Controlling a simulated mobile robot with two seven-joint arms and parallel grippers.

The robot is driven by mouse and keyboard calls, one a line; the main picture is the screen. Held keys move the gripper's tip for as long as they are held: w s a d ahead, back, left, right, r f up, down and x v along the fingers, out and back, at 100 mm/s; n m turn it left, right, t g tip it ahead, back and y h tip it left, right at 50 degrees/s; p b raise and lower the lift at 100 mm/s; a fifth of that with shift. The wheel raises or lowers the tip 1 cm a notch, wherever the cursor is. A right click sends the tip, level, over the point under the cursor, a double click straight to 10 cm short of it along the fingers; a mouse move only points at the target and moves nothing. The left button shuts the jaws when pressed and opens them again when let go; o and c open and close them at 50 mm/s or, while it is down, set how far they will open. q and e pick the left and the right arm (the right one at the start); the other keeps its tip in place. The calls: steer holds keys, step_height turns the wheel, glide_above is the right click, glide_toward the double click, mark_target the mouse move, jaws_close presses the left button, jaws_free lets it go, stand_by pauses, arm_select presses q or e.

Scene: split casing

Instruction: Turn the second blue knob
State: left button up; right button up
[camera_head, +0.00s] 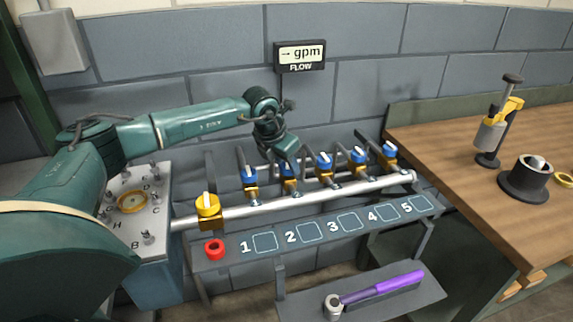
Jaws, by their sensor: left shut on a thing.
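A row of several blue knobs on brass valves stands along a grey pipe (300,199). The second blue knob (290,171) is behind the panel label 2 and is partly covered by my left gripper (288,159). My left gripper reaches down from above and is shut on this knob. The first blue knob (249,176) is just left of it, and the third blue knob (325,160) just right. The knob's exact angle is hard to see under the fingers. My right gripper is out of view.
A numbered panel (310,243) lies in front. A purple-handled wrench (375,291) rests on a lower shelf. A wooden bench (480,210) is at right. A flow display (300,56) hangs above.

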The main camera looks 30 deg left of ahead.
arm_select(q)
steer(key=m+h, duration=0.1)
steer(key=m, duration=0.1)
steer(key=shift+a+m+b, duration=0.1)
steer(key=shift+m+b, duration=0.2)
steer(key=shift+m, duration=0.1)
steer(key=m+g+h, duration=0.1)
steer(key=m, duration=0.2)
steer(key=shift+w+m+b, duration=0.1)
steer(key=shift+m+b, duration=0.2)
steer(key=shift+b, duration=0.05)
steer(key=m+g, duration=0.1)
steer(key=m, duration=0.1)
steer(key=m+h+b, duration=0.1)
steer(key=m, duration=0.2)
steer(key=shift+w+a+g, duration=0.1)
steer(key=shift+w+g, duration=0.05)
steer(key=shift+g, duration=0.25)
steer(key=shift+m+g+b, duration=0.45)
steer(key=shift+m+g, duration=0.15)
steer(key=shift+m, duration=1)
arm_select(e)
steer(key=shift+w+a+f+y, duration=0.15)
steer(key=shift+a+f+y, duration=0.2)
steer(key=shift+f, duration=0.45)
arm_select(q)
steer(key=shift+h, duration=0.3)
steer(key=o, duration=1)
steer(key=v, duration=1.3)
steer(key=shift+r, duration=0.15)
